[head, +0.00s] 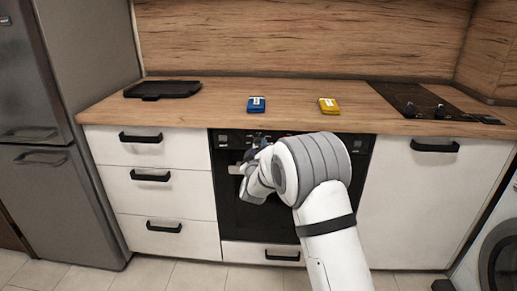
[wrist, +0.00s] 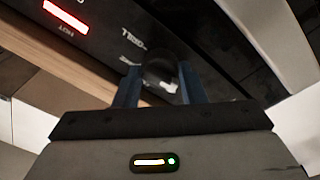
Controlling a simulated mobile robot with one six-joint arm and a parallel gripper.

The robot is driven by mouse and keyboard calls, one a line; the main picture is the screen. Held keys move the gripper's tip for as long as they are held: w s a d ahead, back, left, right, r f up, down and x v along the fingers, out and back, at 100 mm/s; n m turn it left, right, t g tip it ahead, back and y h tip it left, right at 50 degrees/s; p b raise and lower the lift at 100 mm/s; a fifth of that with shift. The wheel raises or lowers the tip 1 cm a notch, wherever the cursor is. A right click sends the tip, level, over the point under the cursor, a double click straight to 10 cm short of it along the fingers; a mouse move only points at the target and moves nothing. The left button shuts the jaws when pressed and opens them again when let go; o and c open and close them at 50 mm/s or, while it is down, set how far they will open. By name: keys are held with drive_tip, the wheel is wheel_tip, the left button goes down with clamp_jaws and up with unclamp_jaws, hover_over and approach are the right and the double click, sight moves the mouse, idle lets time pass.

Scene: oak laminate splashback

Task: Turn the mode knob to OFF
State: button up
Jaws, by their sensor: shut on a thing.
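The oven (head: 236,195) is black and set under the wooden counter, with a dark control panel along its top edge. My gripper (head: 257,143) is at this panel, left of its middle, and my arm hides part of the oven. In the wrist view, the two blue fingers of my gripper (wrist: 160,88) are on either side of a dark, glossy, rounded knob (wrist: 160,72) and shut on it. White lettering beside the knob is tilted and hard to read. The knob's pointer and setting cannot be made out.
A lit red display (wrist: 65,15) shows on the panel in the wrist view. On the counter (head: 205,92) lie a black tray (head: 162,90), a blue packet (head: 256,104) and a yellow packet (head: 328,105). A black hob (head: 410,98) is at right.

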idle(0.5)
drive_tip(key=o, duration=1)
drive_tip(key=s, duration=0.5)
drive_tip(key=s+p, duration=0.1)
drive_tip(key=s, duration=0.1)
drive_tip(key=shift+s+f, duration=0.4)
